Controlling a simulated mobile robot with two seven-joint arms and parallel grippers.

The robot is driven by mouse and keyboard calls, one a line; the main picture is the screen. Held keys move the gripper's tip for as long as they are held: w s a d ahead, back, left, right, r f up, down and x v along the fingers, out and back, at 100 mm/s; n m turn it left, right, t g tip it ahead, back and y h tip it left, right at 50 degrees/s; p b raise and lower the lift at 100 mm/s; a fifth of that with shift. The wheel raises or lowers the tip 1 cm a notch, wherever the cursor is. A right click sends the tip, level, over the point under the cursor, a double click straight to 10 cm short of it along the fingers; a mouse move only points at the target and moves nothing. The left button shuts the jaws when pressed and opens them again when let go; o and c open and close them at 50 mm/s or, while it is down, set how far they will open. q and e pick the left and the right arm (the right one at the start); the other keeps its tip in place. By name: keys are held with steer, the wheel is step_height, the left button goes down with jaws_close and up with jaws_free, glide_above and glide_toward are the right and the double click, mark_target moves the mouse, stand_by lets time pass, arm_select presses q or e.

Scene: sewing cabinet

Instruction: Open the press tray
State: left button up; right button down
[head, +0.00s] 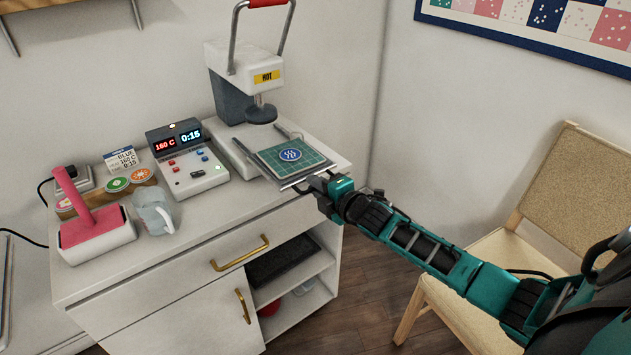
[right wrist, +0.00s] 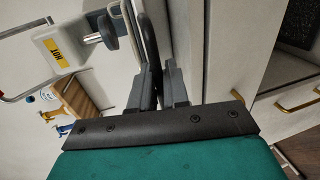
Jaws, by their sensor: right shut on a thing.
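The heat press (head: 243,75) stands at the back right of the cabinet top, with a yellow HOT label and a red-gripped lever. Its press tray (head: 283,179) sticks out in front of the round pressing head, with thin rails along its sides. A green mat (head: 312,158) lies on the tray and bears a round blue patch (head: 290,154). My left gripper is not in view.
Left of the press are a control box (head: 187,158) reading 160 C and 0:15, a glass cup (head: 153,211) and a pink-handled iron-like tool (head: 95,232). A drawer handle (head: 239,254) juts from the cabinet front. A chair (head: 500,250) stands at the right.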

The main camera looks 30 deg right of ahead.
steer(key=shift+s, duration=0.35)
steer(key=c, duration=1.3)
jaws_free()
steer(key=shift+s, duration=0.1)
steer(key=p+v, duration=0.1)
steer(key=v, duration=1.1)
steer(key=shift+s, duration=0.35)
